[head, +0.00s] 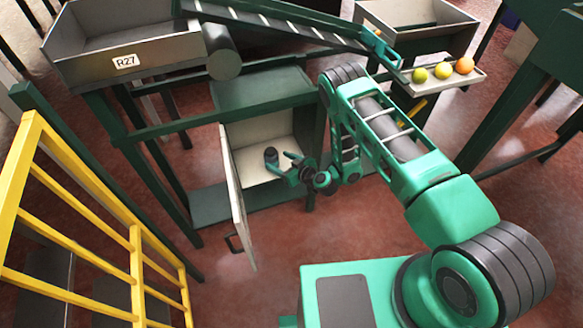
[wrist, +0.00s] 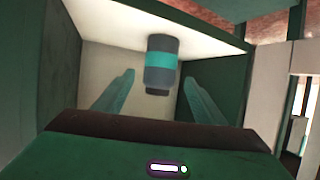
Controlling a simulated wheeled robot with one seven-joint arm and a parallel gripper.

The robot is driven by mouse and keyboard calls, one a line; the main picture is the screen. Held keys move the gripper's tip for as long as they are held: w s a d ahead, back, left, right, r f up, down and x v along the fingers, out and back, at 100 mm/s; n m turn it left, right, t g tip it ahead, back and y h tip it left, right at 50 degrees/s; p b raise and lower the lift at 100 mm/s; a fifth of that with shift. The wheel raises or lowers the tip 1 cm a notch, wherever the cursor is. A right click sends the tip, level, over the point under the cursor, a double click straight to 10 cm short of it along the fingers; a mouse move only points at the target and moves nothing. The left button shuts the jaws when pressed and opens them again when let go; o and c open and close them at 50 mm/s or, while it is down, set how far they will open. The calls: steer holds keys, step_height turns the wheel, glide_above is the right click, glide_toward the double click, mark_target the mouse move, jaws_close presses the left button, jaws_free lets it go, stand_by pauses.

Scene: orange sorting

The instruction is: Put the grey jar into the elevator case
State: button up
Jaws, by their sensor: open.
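The grey jar (head: 271,155) is small and dark, standing inside the open elevator case (head: 240,140), a pale-lined box under the green frame. In the wrist view the jar (wrist: 161,78) is grey with a teal band and shows between my two fingers. My gripper (head: 283,162) reaches in at the case's front opening, just right of the jar. The fingers are spread, with a gap visible on each side of the jar in the wrist view. Whether the jar's base touches the case floor is hard to tell.
The case door (head: 238,200) hangs open toward the front left. A yellow railing (head: 135,265) stands at the left. A bin marked R27 (head: 140,60) and a sloping conveyor (head: 290,28) are above. A tray (head: 480,78) holds several fruits at the upper right.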

steer(key=v, duration=0.8)
steer(key=shift+s, duration=0.1)
stand_by(0.8)
